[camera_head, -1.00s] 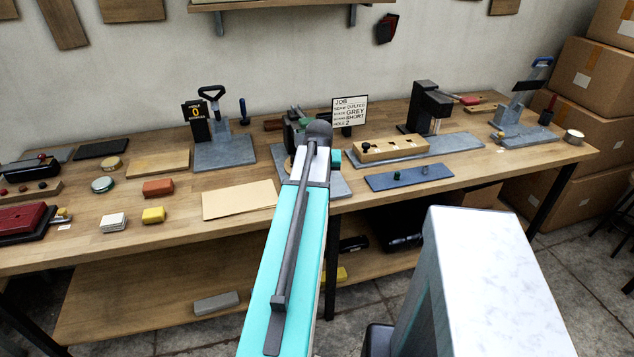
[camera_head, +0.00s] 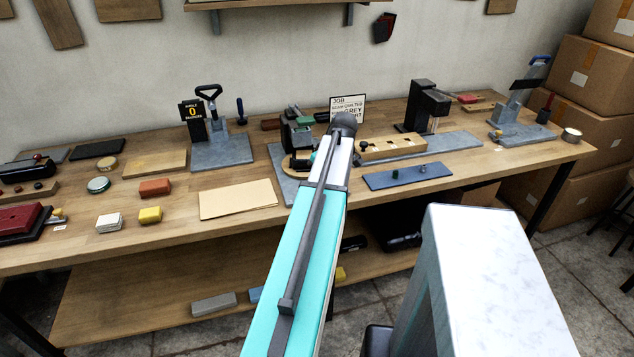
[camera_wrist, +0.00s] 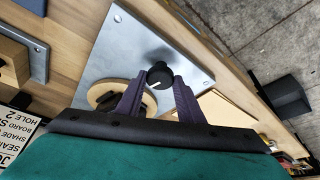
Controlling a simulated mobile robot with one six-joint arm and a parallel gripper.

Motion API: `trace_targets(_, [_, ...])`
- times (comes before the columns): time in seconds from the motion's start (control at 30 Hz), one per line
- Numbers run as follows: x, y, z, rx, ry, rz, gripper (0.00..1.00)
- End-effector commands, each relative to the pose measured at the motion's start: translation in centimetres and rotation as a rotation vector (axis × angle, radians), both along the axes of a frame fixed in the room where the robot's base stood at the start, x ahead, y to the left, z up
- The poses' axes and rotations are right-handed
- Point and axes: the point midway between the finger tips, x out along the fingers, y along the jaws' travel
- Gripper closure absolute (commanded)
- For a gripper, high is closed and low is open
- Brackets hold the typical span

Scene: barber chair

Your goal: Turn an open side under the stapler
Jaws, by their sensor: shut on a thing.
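A dark upright machine with a green part on top, which looks like the stapler (camera_head: 297,136), stands on a grey metal plate (camera_head: 284,181) mid-bench. At its foot is a round tan wooden piece (camera_head: 297,164) with dark parts on it. The wooden piece also shows in the wrist view (camera_wrist: 101,92), left of my fingers. My gripper (camera_wrist: 160,82) is shut on a black knob (camera_wrist: 160,74) with a white mark, above the same plate (camera_wrist: 120,50). My arm hides the gripper and the knob in the head view. I cannot tell which side faces the stapler.
A job card (camera_head: 348,107) stands behind, partly covered by my arm. To the right are a wooden block with holes (camera_head: 392,148) and a blue plate (camera_head: 408,175). A tan sheet (camera_head: 238,199) lies left of the stapler plate, and a lever press (camera_head: 214,130) stands behind it.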

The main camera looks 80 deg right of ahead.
Motion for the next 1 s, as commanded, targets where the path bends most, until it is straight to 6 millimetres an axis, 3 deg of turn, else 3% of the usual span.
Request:
trace_targets(0.03, [-0.73, -0.32, -0.16, -0.001, 0.012, 0.028, 0.89])
trace_targets(0.4, [-0.65, -0.34, -0.08, -0.002, 0.012, 0.218, 0.89])
trace_targets(0.93, [-0.58, -0.27, -0.02, -0.002, 0.012, 0.249, 0.89])
trace_targets(0.97, [-0.58, -0.27, -0.02, -0.002, 0.012, 0.249, 0.63])
trace_targets(1.0, [-0.55, -0.27, -0.02, -0.001, 0.011, 0.249, 0.56])
